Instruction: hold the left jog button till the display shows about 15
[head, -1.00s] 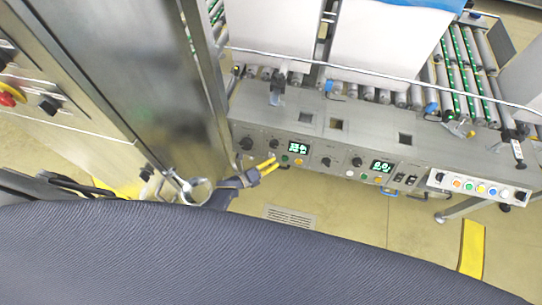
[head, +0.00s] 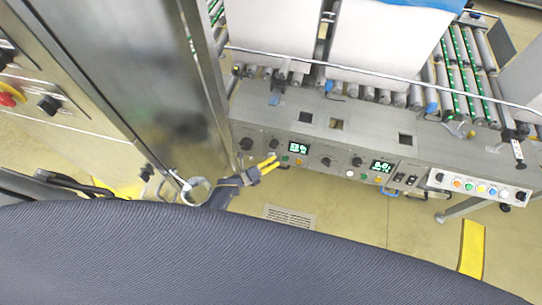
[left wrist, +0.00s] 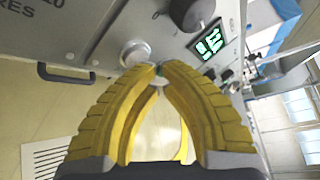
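My left gripper (head: 276,161) is at the front panel (head: 330,171) of the machine, its yellow fingers pointing at the buttons below the left display (head: 298,148). In the left wrist view the fingertips (left wrist: 157,69) come together over the panel, with a small pale button partly visible at them; contact cannot be told. The left display (left wrist: 208,42) has lit green digits, too small and slanted to read surely. My right gripper is out of view.
A second display (head: 382,166) and a button box (head: 478,188) are farther right. A large steel cabinet (head: 110,70) stands left. The floor (head: 340,225) before the panel is clear.

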